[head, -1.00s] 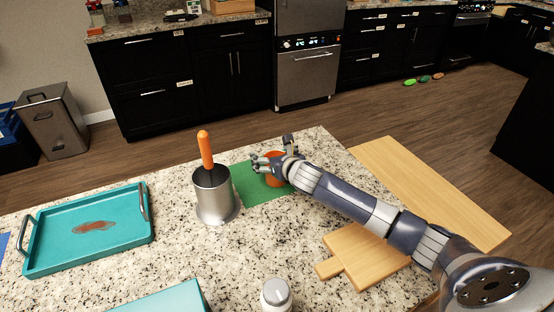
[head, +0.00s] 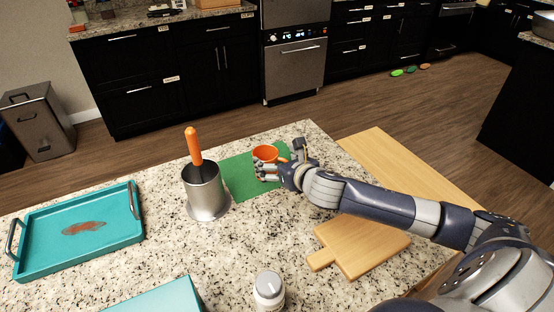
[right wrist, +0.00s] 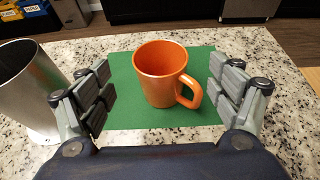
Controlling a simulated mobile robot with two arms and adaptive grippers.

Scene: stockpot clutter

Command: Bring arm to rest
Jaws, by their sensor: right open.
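My right gripper (head: 282,166) is above the granite counter, just in front of an orange mug (head: 264,153). In the head view the green mat (head: 240,180) shows left of the hand. My left gripper is not in view.
A metal pot (head: 206,192) with an orange-handled utensil (head: 193,146) stands left of the mat. A teal tray (head: 40,262) is at the far left. Wooden boards (head: 360,250) lie under and beside my right arm. A white-capped jar (head: 268,290) stands at the front.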

